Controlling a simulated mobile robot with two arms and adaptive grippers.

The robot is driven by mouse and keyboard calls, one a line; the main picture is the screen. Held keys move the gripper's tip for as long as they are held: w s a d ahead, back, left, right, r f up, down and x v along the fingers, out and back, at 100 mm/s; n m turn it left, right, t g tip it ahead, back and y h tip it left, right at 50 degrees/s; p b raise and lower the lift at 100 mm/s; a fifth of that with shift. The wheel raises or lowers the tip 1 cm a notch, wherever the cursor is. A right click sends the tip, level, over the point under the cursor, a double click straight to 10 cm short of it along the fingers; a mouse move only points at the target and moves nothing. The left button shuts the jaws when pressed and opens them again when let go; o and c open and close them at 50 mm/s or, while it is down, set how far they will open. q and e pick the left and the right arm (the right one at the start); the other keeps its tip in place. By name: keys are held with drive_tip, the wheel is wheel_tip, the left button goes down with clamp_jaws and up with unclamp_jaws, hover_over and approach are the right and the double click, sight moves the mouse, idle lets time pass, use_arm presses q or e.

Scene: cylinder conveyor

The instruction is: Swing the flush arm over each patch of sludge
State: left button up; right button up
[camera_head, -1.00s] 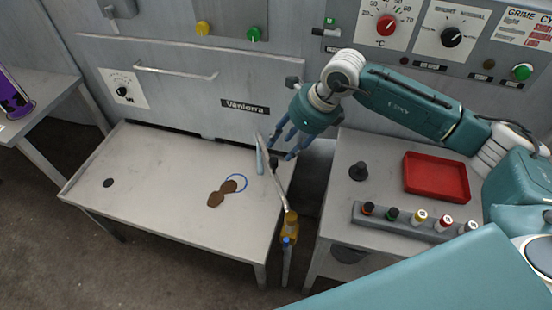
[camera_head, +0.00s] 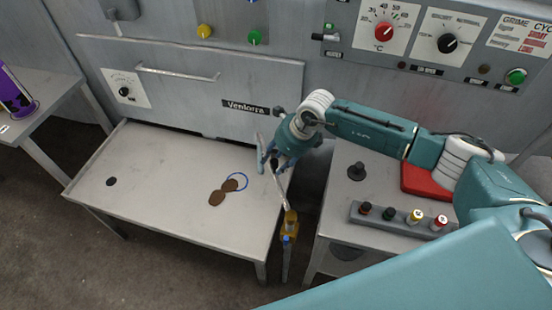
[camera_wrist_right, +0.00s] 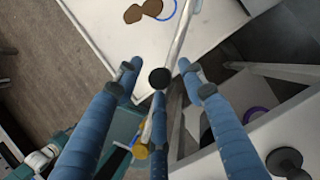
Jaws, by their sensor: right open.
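Two touching brown sludge patches (camera_head: 217,198) lie on the right half of the pale table, and they show at the top of the right wrist view (camera_wrist_right: 134,13). A blue ring outline (camera_head: 244,178) lies at the upper patch. The thin flush arm (camera_head: 281,195) rises from a yellow fitting (camera_head: 290,220) at the table's right edge and leans up and left. Its black knob (camera_wrist_right: 159,78) sits between the fingers of my right gripper (camera_head: 272,168) in the wrist view. The right gripper is open around the knob; contact cannot be told. My left gripper is out of view.
To the right, a second table holds a red tray (camera_head: 416,184), a rack (camera_head: 390,216) of several capped bottles and a dark knob-shaped piece (camera_head: 357,171). A gap separates the tables.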

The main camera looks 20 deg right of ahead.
drive_tip(key=shift+r, duration=0.1)
clamp_jaws()
drive_tip(key=shift+a+b, duration=0.15)
drive_tip(key=shift+b, duration=0.15)
drive_tip(key=a+n+g+y+b, duration=0.1)
drive_tip(key=a+n+b, duration=0.3)
drive_tip(key=a+b, duration=0.2)
drive_tip(key=shift+s+a+r+n+b, duration=0.15)
drive_tip(key=shift+s+r+n+b, duration=0.1)
drive_tip(key=shift+s+n+b, duration=0.25)
drive_tip(key=shift+w, duration=0.1)
drive_tip(key=shift+c, duration=0.4)
unclamp_jaws()
drive_tip(key=shift+o, duration=0.4)
drive_tip(key=shift+a+f, duration=0.1)
